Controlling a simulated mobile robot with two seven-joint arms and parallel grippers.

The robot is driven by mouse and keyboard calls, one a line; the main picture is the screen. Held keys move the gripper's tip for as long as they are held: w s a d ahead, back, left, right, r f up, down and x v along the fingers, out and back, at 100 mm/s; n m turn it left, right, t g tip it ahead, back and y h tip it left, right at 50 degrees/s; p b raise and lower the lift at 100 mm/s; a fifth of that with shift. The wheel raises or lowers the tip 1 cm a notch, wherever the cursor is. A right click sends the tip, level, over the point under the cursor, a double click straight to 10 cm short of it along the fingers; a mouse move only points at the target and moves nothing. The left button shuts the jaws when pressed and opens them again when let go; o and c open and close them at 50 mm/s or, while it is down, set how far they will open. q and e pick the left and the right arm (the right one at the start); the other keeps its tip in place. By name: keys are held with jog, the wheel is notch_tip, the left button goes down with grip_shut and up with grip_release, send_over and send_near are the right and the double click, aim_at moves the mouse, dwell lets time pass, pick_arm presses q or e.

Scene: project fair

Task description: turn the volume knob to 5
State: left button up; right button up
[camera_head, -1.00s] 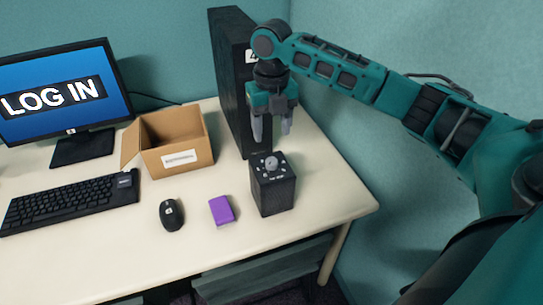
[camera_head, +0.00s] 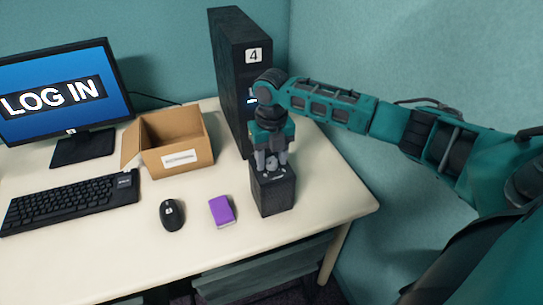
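The black box (camera_head: 275,196) with the volume knob on top stands upright on the desk, in front of the tall computer tower. The grey knob (camera_head: 271,164) shows between the fingers of my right gripper (camera_head: 271,162). The gripper points down, with one finger on each side of the knob. The fingers look apart; I cannot tell whether they touch the knob. The dial marks around the knob are partly hidden and too small to read. My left gripper is not in view.
The black tower (camera_head: 238,90) marked 4 stands right behind the box. An open cardboard box (camera_head: 181,161), a mouse (camera_head: 172,215), a purple block (camera_head: 221,211), a keyboard (camera_head: 70,204) and a monitor (camera_head: 66,97) are to the left. The desk (camera_head: 330,200) is clear to the right.

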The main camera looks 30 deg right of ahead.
jog(key=c, duration=0.8)
